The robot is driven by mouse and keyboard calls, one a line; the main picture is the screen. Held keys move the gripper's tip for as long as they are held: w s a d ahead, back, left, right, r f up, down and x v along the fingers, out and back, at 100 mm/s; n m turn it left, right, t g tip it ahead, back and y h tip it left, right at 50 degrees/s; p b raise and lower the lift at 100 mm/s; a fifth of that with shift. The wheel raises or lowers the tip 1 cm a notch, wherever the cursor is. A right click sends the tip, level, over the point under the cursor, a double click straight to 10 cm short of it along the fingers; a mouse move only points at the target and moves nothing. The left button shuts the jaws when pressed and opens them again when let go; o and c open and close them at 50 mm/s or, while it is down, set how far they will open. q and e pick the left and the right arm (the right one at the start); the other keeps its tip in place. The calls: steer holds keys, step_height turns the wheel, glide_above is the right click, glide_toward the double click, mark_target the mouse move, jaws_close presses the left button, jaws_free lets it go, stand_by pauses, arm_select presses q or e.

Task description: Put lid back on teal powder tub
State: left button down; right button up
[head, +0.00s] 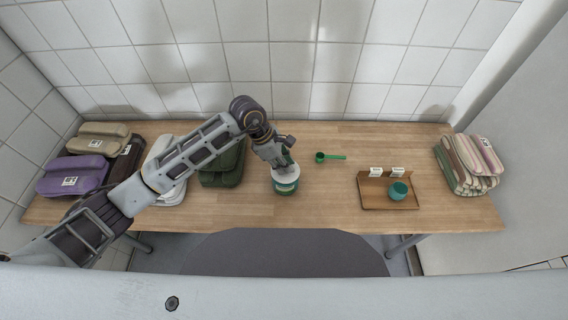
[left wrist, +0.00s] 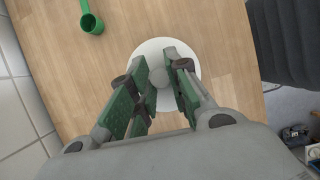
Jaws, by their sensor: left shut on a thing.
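A teal tub (head: 286,188) with a pale label band stands near the front middle of the wooden table. A round white lid (head: 286,173) is over its mouth; it also shows in the left wrist view (left wrist: 190,64) with a round grey knob (left wrist: 158,77) in its middle. My left gripper (head: 283,163) points down at the lid, and its green-padded fingers (left wrist: 159,68) are shut on the knob. I cannot tell whether the lid is fully seated or slightly above the rim. The lid hides the tub in the left wrist view. My right gripper is not in view.
A green scoop (head: 330,157) lies right of the tub. A brown tray (head: 373,200) with cards holds a teal cup (head: 398,190). Folded striped towels (head: 470,165) lie at the right end; dark green (head: 222,172) and purple (head: 75,175) bundles lie left. Bare table surrounds the scoop.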

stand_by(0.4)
arm_select(q)
steer(key=c, duration=0.8)
jaws_free()
steer(key=shift+r, duration=0.15)
